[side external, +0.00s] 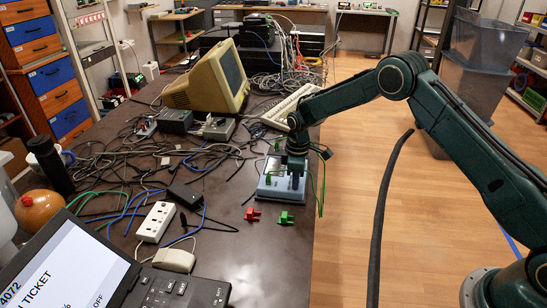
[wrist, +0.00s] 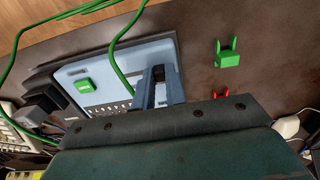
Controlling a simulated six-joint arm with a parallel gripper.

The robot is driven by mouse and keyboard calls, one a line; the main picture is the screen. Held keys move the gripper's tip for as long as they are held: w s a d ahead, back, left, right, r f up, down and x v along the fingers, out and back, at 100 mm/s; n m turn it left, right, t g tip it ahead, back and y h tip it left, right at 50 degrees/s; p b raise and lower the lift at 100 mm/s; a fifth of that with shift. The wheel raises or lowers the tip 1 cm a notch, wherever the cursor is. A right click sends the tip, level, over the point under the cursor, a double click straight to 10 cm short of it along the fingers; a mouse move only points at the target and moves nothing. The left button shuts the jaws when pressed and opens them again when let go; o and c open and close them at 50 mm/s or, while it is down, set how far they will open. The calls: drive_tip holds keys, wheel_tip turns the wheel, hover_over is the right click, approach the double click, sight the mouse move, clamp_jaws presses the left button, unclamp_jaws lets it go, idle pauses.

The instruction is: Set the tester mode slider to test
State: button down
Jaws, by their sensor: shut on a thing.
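The tester (side external: 268,190) is a light blue, flat box on the dark bench, near its right edge. It also shows in the wrist view (wrist: 75,72), with a pale panel and a row of small dark marks. My gripper (side external: 294,182) is down over the tester's right part. In the wrist view its two blue-grey fingers (wrist: 157,92) are close together at the panel, shut on a small dark piece that seems to be the mode slider. The fingers hide most of it, and its setting cannot be read.
A green block (wrist: 84,86) sits on the tester. A green cable (wrist: 118,50) runs close beside my fingers. A red clip (side external: 252,214) and a green clip (side external: 286,217) lie in front. Tangled cables, a keyboard (side external: 290,106) and a monitor (side external: 205,82) fill the bench beyond.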

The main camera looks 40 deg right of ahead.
drive_tip(key=shift+w+d, duration=0.7)
drive_tip(key=c, duration=1.4)
unclamp_jaws()
drive_tip(key=shift+c, duration=0.2)
drive_tip(key=shift+r, duration=0.2)
wheel_tip(320, 180, up, 14)
drive_tip(key=shift+f, duration=0.25)
drive_tip(key=shift+r, duration=0.1)
